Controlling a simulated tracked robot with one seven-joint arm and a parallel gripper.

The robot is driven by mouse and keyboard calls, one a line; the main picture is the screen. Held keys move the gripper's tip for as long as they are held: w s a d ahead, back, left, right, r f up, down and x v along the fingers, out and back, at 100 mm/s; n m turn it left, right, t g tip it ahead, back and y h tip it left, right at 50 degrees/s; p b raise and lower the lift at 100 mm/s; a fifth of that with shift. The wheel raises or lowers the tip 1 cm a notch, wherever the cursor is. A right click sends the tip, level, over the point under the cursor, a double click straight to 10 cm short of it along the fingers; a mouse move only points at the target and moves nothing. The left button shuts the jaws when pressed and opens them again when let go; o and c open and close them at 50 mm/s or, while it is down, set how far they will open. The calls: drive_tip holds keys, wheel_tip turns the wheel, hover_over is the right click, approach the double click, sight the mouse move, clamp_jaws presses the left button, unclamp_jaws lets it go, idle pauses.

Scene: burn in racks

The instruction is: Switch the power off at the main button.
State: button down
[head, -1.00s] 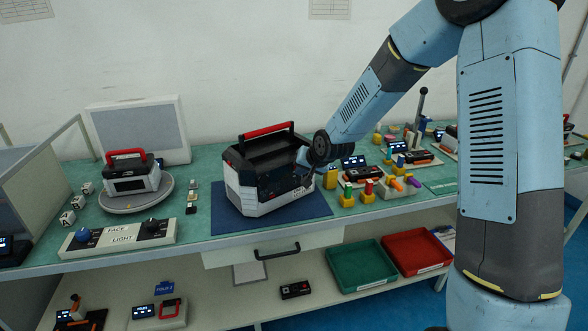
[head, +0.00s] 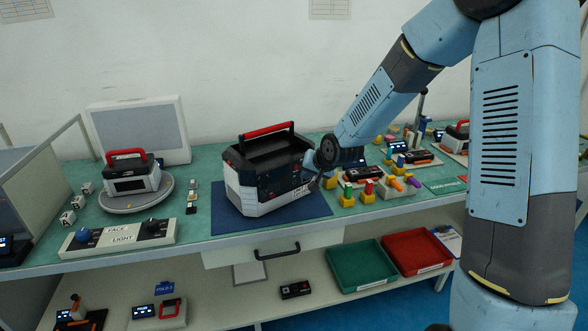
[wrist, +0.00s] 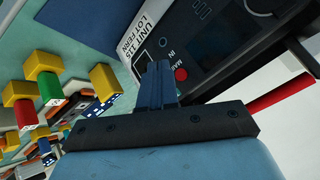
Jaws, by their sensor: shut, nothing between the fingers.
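The unit (head: 262,205) is a black and white box with a red carry handle, standing on a blue mat (head: 226,231) on the bench. In the wrist view its front panel (wrist: 205,45) carries a round red button (wrist: 181,74) beside partly hidden lettering that starts "MA", and a dark switch or socket next to the word "IN". My gripper (wrist: 158,66) is shut and empty. Its fingertips are in front of the panel beside the red button; I cannot tell whether they touch the panel. In the head view my gripper (head: 312,183) is at the right side of the unit, partly hidden by my wrist.
Yellow blocks with coloured pegs (head: 347,197) stand right of the unit. A turntable (head: 128,205) with another unit and a FACE LIGHT control box (head: 118,238) are at left. Green (head: 362,283) and red (head: 447,258) trays sit below.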

drive_tip(key=shift+s+d, duration=0.7)
drive_tip(key=shift+s, duration=0.2)
drive_tip(key=shift+s+d, duration=0.7)
drive_tip(key=shift+s, duration=0.15)
drive_tip(key=s+d, duration=0.5)
drive_tip(key=s, duration=0.1)
drive_tip(key=shift+s, duration=0.15)
drive_tip(key=shift+d, duration=0.1)
idle(0.3)
drive_tip(key=s+d+r+h, duration=0.6)
drive_tip(key=s+d+r, duration=0.35)
drive_tip(key=r, duration=0.35)
drive_tip(key=s+d+r+g, duration=0.1)
drive_tip(key=s+r, duration=0.3)
drive_tip(key=s, duration=0.4)
drive_tip(key=s+d+r+y, duration=0.1)
drive_tip(key=s+d+r, duration=0.2)
drive_tip(key=s+r, duration=0.2)
drive_tip(key=s, duration=0.2)
drive_tip(key=shift+s+n+g, duration=0.35)
drive_tip(key=shift+n+g, duration=0.05)
